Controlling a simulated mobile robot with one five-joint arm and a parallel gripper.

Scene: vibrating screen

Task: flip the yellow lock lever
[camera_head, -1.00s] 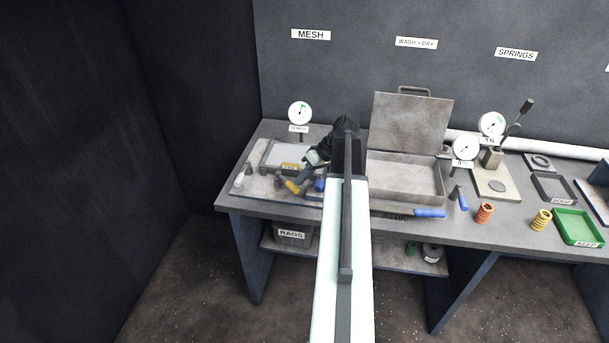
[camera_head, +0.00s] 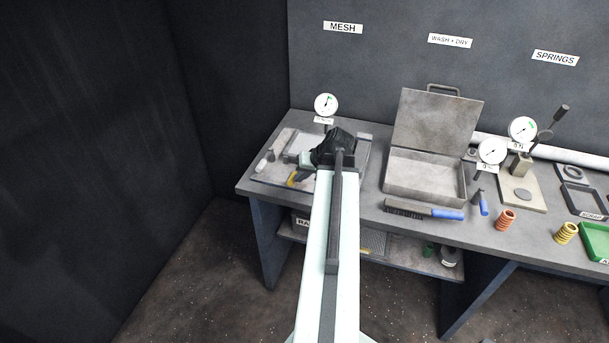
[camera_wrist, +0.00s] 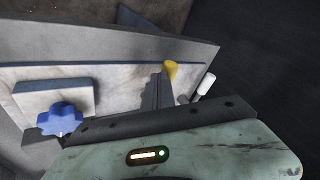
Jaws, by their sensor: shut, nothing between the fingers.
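The yellow lever grip (camera_wrist: 170,69) stands up at the tips of my gripper (camera_wrist: 160,78) in the wrist view. The fingers are shut and empty, just left of the grip; whether they touch it I cannot tell. The lever's lower part is hidden behind the fingers and gripper body. In the head view the yellow grip (camera_head: 292,178) shows at the front of the screen fixture (camera_head: 263,177), by my gripper (camera_head: 299,173). A blue knob (camera_wrist: 62,118) is on the fixture, left of my gripper in the wrist view. My arm hides much of the fixture in the head view.
An open grey box (camera_head: 425,180), a blue-handled brush (camera_head: 420,209) and a red spring (camera_head: 505,220) are farther right on the bench. A dial gauge (camera_head: 326,104) stands behind the fixture.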

